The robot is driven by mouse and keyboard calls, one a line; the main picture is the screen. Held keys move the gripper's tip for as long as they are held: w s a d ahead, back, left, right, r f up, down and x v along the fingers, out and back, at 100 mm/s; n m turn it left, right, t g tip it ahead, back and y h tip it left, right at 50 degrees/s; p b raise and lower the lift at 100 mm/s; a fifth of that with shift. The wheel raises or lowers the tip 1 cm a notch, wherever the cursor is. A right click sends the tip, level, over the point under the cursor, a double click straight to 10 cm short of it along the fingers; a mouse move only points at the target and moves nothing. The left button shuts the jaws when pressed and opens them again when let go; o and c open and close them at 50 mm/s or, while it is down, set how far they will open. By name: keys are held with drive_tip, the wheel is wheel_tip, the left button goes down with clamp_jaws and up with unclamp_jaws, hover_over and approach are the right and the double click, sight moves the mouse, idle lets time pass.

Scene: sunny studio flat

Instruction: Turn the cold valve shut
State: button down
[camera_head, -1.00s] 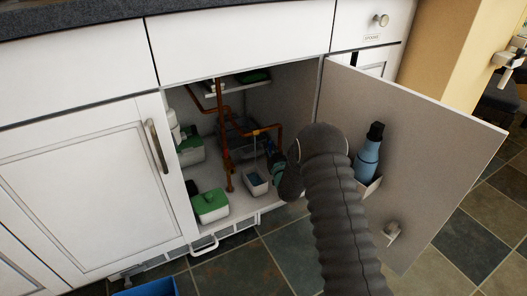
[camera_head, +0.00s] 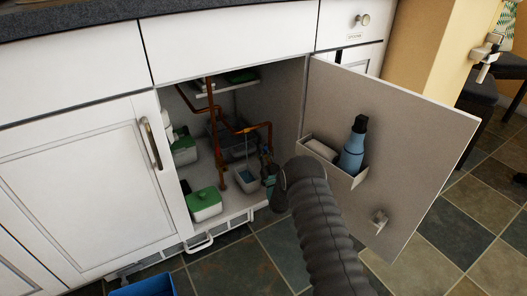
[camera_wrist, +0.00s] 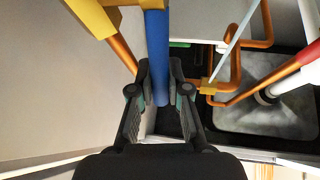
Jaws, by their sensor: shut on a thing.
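The blue lever (camera_wrist: 157,45), apparently the cold valve's handle, stands between the fingers of my gripper (camera_wrist: 160,80) in the wrist view. My gripper is shut on it. The lever's top meets a yellow fitting (camera_wrist: 95,18), with a copper pipe (camera_wrist: 122,52) beside it. In the head view my gripper (camera_head: 268,168) is inside the open sink cupboard, partly hidden by my arm, so its hold does not show there. A red lever (camera_wrist: 306,55) is at the right of the wrist view, apart from my fingers.
The open cupboard door (camera_head: 415,150) stands right of my arm, with a blue bottle (camera_head: 354,148) in its rack. Copper pipes (camera_head: 218,130) run behind. A blue bin (camera_head: 147,287) is in front.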

drive_tip(key=c, duration=1.1)
unclamp_jaws()
drive_tip(key=v, duration=1.2)
drive_tip(key=shift+s, duration=0.1)
drive_tip(key=shift+r, duration=0.1)
